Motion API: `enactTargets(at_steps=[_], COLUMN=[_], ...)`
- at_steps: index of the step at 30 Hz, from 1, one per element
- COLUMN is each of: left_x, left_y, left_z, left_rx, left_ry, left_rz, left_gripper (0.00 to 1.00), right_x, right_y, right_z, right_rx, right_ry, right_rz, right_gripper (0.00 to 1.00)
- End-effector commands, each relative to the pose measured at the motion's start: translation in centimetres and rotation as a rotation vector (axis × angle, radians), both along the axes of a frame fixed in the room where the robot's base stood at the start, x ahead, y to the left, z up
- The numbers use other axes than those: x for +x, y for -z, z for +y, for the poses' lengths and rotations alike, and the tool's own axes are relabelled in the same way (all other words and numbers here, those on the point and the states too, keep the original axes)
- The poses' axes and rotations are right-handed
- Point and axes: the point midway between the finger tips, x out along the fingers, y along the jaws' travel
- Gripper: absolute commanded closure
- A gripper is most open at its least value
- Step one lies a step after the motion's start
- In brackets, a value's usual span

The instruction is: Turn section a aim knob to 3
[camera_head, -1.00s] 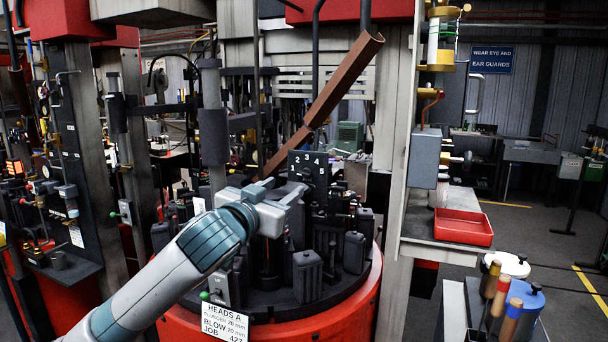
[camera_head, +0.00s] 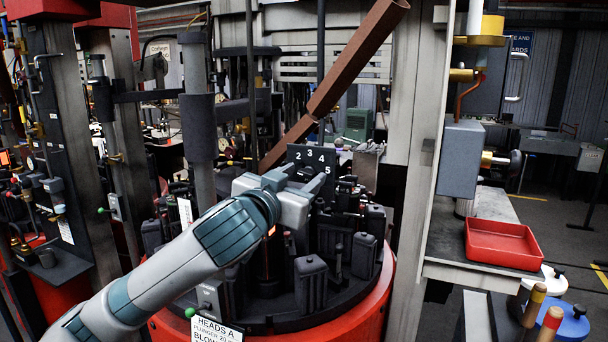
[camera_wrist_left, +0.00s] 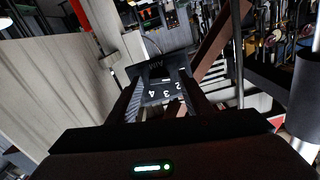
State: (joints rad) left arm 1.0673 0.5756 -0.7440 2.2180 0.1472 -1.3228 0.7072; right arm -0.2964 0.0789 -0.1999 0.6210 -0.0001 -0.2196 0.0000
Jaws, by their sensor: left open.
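The aim dial plate (camera_head: 312,153) is a dark upright panel with white numbers 2, 3, 4 and 5 along an arc. It stands on the dark top of the round red machine. My left gripper (camera_head: 310,180) is open just in front of the plate's lower part. In the left wrist view, the plate (camera_wrist_left: 150,71) shows AIM and the numbers upside down, between the two dark fingers (camera_wrist_left: 160,98). The knob itself is dark and cannot be made out clearly, and I cannot tell where it points. My right gripper is not in view.
A brown sloping chute (camera_head: 355,65) rises behind the plate. Several dark blocks, such as one moulded block (camera_head: 311,283), crowd the machine top. A grey post (camera_head: 198,120) stands left. A grey box (camera_head: 461,158) and a red tray (camera_head: 502,243) are at right.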

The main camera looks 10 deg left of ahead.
Motion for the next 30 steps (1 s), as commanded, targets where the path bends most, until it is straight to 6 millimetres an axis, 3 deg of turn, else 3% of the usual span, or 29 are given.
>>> enactTargets(at_steps=[9,14,30], left_x=[-0.03,-0.02,0.01], left_y=[-0.02,-0.01,-0.05], left_z=[0.0,0.0,-0.02], left_rx=[0.0,0.0,0.086], left_ry=[0.0,0.0,-0.001], left_rz=[0.0,0.0,-0.016], left_gripper=[0.57,0.95,0.96], right_x=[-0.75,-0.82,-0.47], right_y=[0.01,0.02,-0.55], right_z=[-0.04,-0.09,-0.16], right_rx=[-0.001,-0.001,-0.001], right_ry=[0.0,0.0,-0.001], right_rz=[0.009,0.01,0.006], right_gripper=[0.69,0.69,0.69])
